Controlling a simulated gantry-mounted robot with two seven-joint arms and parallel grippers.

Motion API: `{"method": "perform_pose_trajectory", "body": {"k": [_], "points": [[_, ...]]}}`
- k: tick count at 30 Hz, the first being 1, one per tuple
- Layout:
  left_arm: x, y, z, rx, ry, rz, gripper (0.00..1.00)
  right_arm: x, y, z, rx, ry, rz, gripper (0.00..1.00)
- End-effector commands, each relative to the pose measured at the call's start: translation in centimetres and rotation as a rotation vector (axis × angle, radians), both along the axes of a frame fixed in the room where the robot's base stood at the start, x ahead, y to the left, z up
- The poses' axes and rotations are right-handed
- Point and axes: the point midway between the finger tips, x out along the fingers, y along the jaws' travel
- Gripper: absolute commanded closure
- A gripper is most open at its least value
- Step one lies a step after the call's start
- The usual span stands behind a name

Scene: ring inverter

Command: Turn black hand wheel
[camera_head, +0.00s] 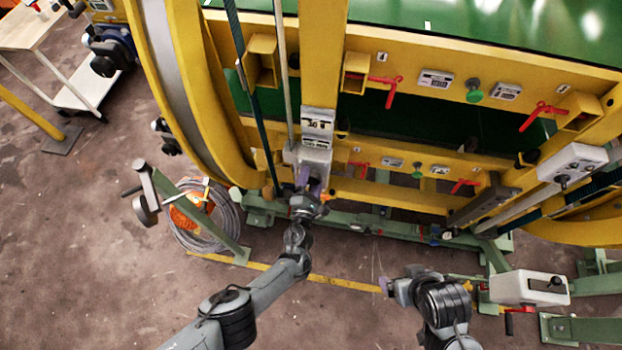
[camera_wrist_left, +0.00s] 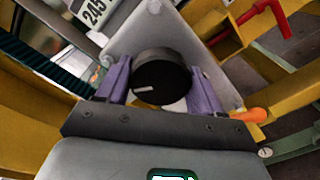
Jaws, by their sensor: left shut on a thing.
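The black hand wheel (camera_wrist_left: 162,78) is a round dark knob with a white line mark, on a pale metal plate (camera_wrist_left: 128,40) in the left wrist view. My left gripper (camera_wrist_left: 160,68) has its two purple fingers on either side of the wheel and is shut on it. In the head view my left gripper (camera_head: 310,184) is at the lower end of a grey box (camera_head: 310,158) on the yellow frame, and the wheel is hidden there. My right gripper (camera_head: 386,286) is low in front of the frame, away from it; its opening cannot be told.
Red levers (camera_head: 388,90) and a green knob (camera_head: 474,90) are on the yellow frame (camera_head: 420,200). A coiled hose (camera_head: 205,222) lies on the floor behind a green post (camera_head: 200,210). A white box (camera_head: 528,288) stands at the right. The floor at lower left is clear.

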Motion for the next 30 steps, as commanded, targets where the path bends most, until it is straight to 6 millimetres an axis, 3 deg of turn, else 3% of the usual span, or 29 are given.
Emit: {"method": "perform_pose_trajectory", "body": {"k": [6, 7, 11, 22, 30], "points": [[0.0, 0.2, -0.3, 0.003, 0.005, 0.002, 0.64, 0.0, 0.0, 0.0, 0.0, 0.0, 0.0, 0.09], [0.0, 0.2, -0.3, 0.003, 0.005, 0.002, 0.29, 0.0, 0.0, 0.0, 0.0, 0.0, 0.0, 0.09], [0.0, 0.2, -0.2, 0.002, 0.004, 0.002, 0.09, 0.0, 0.0, 0.0, 0.0, 0.0, 0.0, 0.09], [-0.4, 0.1, 0.0, 0.0, 0.003, 0.0, 0.09, 0.0, 0.0, 0.3, 0.0, 0.0, 0.0, 0.09], [-3.8, 0.8, 0.3, 0.0, 0.005, 0.0, 0.09, 0.0, 0.0, 2.7, 0.0, 0.0, 0.0, 0.09]]}}
